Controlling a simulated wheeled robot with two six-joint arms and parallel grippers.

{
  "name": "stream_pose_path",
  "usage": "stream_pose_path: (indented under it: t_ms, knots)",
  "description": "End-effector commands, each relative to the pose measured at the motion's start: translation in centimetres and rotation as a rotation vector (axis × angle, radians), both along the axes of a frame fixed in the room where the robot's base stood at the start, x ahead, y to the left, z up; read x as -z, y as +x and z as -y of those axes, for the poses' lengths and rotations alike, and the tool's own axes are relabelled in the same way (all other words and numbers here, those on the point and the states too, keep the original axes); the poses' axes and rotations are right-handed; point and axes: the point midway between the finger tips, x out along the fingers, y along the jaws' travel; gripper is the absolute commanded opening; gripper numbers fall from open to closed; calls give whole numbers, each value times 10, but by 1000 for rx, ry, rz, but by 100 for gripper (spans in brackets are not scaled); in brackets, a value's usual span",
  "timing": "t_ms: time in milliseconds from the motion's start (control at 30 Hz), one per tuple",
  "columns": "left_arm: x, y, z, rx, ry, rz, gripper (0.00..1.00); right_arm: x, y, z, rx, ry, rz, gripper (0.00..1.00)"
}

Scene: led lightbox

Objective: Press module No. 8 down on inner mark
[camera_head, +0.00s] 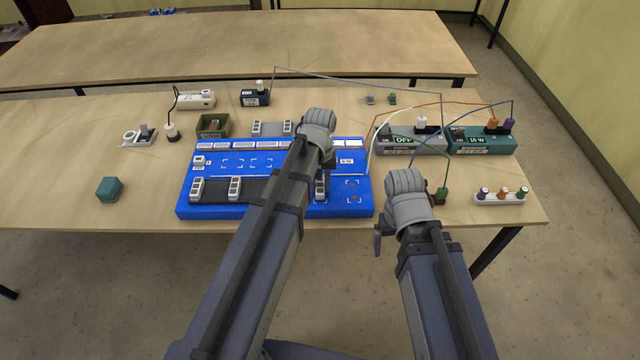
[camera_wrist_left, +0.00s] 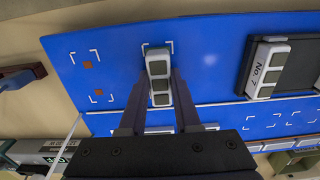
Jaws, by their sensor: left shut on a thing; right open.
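A white module with grey pads (camera_wrist_left: 158,78) is between the fingers of my left gripper (camera_wrist_left: 160,95) in the left wrist view. White corner marks show on the blue board (camera_wrist_left: 110,65) around its far end. Its label is out of sight, and I cannot tell whether it is fully seated. In the head view the module (camera_head: 320,187) is partly hidden by my left arm, in the right part of the blue board (camera_head: 250,211). My right gripper (camera_head: 380,238) is open and empty, off the board's right side near the table's front edge.
Module No. 7 (camera_wrist_left: 266,70) sits on a dark plate beside the held module. Empty marks with orange squares (camera_head: 352,191) lie to the right. Wired OFF (camera_head: 412,146) and 10 W (camera_head: 480,140) boxes stand behind.

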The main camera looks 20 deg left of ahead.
Motion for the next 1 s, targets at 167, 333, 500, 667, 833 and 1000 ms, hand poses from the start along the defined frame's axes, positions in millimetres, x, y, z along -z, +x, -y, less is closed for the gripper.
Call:
stream_pose_path:
  t_ms: [167, 333, 500, 667, 833, 1000]
  knots:
    - [2, 0, 0, 0, 0, 0, 38, 2, 0, 0, 0, 0, 0, 92]
    - [2, 0, 0, 0, 0, 0, 57, 2, 0, 0, 0, 0, 0, 92]
    - [2, 0, 0, 0, 0, 0, 66, 2, 0, 0, 0, 0, 0, 92]
    - [2, 0, 0, 0, 0, 0, 66, 2, 0, 0, 0, 0, 0, 92]
    - [-5, 0, 0, 0, 0, 0, 66, -5, 0, 0, 0, 0, 0, 92]
    - [-18, 0, 0, 0, 0, 0, 66, -18, 0, 0, 0, 0, 0, 92]
